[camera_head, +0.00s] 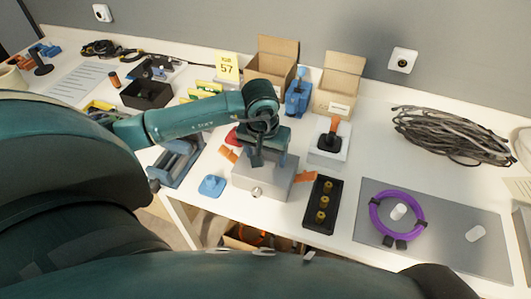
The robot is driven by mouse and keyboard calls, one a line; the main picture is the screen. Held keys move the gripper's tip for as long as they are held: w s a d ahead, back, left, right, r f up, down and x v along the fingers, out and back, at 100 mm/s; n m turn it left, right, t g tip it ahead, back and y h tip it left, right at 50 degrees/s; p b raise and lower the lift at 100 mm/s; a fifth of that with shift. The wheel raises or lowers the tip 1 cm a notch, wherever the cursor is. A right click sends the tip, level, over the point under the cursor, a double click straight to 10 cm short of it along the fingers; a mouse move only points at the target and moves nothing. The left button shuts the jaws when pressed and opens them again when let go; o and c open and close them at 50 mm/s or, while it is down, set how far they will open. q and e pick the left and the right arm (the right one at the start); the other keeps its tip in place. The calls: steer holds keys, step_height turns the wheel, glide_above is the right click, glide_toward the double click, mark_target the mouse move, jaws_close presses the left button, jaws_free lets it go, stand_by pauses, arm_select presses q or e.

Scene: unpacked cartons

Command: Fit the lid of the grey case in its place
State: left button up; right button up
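The grey case (262,184) stands near the table's front edge, with a round latch on its front. My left gripper (257,160) points down over the case's top, close to or touching it. The gripper and wrist cover part of the top, so I cannot tell whether the lid is a separate piece there, or whether the fingers are open or shut. No separate lid shows clearly elsewhere. My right gripper is not in view.
A black tray with yellow pieces (333,203) stands right of the case. A blue piece (212,186) lies to its left, and orange pieces lie close by. A grey mat (440,248) carries a purple ring (373,210). Open cartons (335,84) stand behind.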

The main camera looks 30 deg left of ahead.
arm_select(q)
steer(key=shift+o, duration=0.7)
steer(key=shift+r, duration=0.6)
step_height(320, 180, up, 12)
steer(key=s, duration=0.2)
steer(key=shift+d+b, duration=0.2)
steer(key=shift+b, duration=0.2)
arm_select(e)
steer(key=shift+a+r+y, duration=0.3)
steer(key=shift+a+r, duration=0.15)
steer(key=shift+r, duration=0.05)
arm_select(q)
steer(key=shift+f, duration=0.1)
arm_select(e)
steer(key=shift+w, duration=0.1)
